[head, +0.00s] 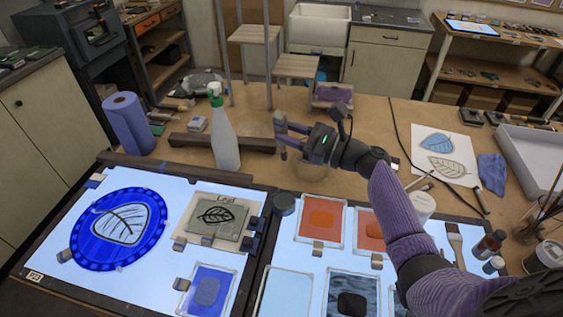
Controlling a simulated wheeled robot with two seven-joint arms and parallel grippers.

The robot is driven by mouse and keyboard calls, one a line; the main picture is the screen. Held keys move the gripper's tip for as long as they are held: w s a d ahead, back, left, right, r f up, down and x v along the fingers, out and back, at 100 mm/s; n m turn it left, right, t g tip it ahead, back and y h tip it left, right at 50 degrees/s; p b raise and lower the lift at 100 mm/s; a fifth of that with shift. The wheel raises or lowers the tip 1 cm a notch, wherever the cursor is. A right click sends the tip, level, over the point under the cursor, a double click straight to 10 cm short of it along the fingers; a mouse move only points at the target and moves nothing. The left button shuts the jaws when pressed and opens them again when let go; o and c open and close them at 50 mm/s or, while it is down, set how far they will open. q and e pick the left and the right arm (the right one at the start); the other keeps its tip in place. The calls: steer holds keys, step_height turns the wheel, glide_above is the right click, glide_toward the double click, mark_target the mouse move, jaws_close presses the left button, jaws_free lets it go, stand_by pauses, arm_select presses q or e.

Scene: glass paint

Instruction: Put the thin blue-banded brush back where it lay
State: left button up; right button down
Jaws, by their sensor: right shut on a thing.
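My right gripper (284,136) reaches in from the right and hangs over the back of the worktable, beyond the light panels, to the right of the spray bottle. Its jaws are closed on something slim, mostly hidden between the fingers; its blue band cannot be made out. Thin sticks (422,180) show by a white pot (421,206) just right of my right arm; I cannot tell whether they are brushes. A flat wide brush (454,242) lies farther right. My left gripper is not in view.
A spray bottle (223,130) and blue paper roll (129,123) stand at the back left. The left light panel (60,262) holds a blue leaf roundel (119,229). Framed glass pieces (321,221) fill the right panel. Brown bottle (488,245) and brush jar (547,228) crowd the right.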

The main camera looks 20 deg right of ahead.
steer(key=n+g, duration=0.4)
steer(key=shift+d+r+n, duration=0.15)
steer(key=shift+r+n, duration=0.1)
steer(key=shift+n, duration=0.05)
steer(key=n+g+p, duration=0.1)
steer(key=n+g, duration=0.1)
steer(key=g, duration=0.1)
steer(key=shift+f+n, duration=0.1)
steer(key=shift+n, duration=0.3)
steer(key=shift+n+g+h, duration=0.4)
steer(key=shift+g+h, duration=0.1)
steer(key=shift+g, duration=0.1)
steer(key=n+g+h+p, duration=0.3)
steer(key=n+h+p, duration=0.1)
steer(key=h, duration=0.1)
steer(key=n+g+h+p, duration=0.3)
steer(key=n+h+p, duration=0.1)
steer(key=n+h, duration=0.1)
steer(key=shift+f+h, duration=0.15)
steer(key=shift+h, duration=0.25)
